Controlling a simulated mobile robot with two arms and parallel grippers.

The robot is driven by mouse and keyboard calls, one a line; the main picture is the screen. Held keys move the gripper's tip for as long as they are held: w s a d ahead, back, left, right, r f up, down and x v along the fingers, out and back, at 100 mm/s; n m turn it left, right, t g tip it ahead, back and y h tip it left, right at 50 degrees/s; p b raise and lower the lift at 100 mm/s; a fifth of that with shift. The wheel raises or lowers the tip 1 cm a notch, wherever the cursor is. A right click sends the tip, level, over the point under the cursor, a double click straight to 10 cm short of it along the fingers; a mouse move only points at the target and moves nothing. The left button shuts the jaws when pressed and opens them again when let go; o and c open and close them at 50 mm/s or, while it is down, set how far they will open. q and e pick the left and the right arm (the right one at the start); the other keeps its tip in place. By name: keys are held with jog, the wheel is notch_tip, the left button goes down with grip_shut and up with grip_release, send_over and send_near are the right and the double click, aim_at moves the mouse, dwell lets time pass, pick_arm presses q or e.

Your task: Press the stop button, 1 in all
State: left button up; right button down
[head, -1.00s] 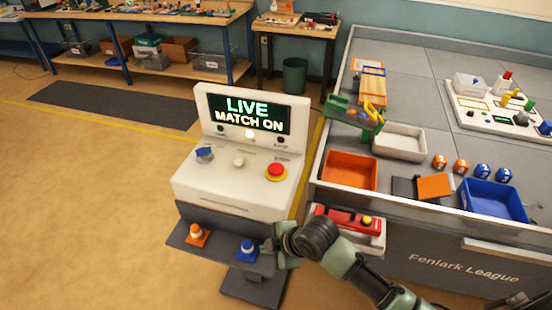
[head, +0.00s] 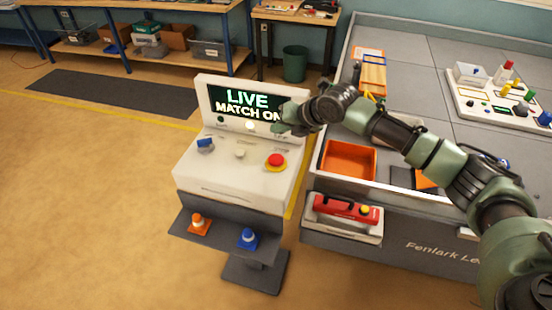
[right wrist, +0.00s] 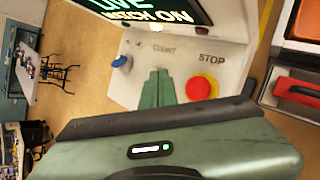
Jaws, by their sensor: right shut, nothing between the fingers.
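The red stop button (head: 277,160) with its yellow base is on the right of the white console's sloped top (head: 215,178). It also shows in the right wrist view (right wrist: 201,88), under the word STOP. The console screen (head: 245,105) reads LIVE MATCH ON. My right gripper (head: 284,128) is above the console, over the area of the stop button and in front of the screen's right edge. In the right wrist view its green fingers (right wrist: 157,88) are together, empty, and appear left of the button. No contact with the button shows. My left gripper is not in view.
A blue knob (head: 205,145) and a pale button (head: 240,152) are left of the stop button. An orange cone (head: 198,224) and a blue cone (head: 247,239) stand on the lower shelf. The grey field table with an orange bin (head: 348,160) is at right.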

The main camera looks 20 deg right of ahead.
jog(key=shift+f, duration=0.15)
jog(key=b, duration=0.6)
send_over(278, 160)
notch_tip(278, 160, down, 8)
jog(key=shift+s+r, duration=0.1)
jog(key=shift+r, duration=0.05)
jog(key=shift+f+b, duration=0.3)
jog(key=shift+f, duration=0.1)
dwell(1.3)
jog(key=shift+f, duration=0.45)
jog(key=shift+f+b, duration=0.65)
jog(key=shift+f, duration=0.05)
dwell(0.6)
jog(key=shift+s, duration=0.1)
jog(key=shift+r+p, duration=0.8)
jog(key=shift+r, duration=0.3)
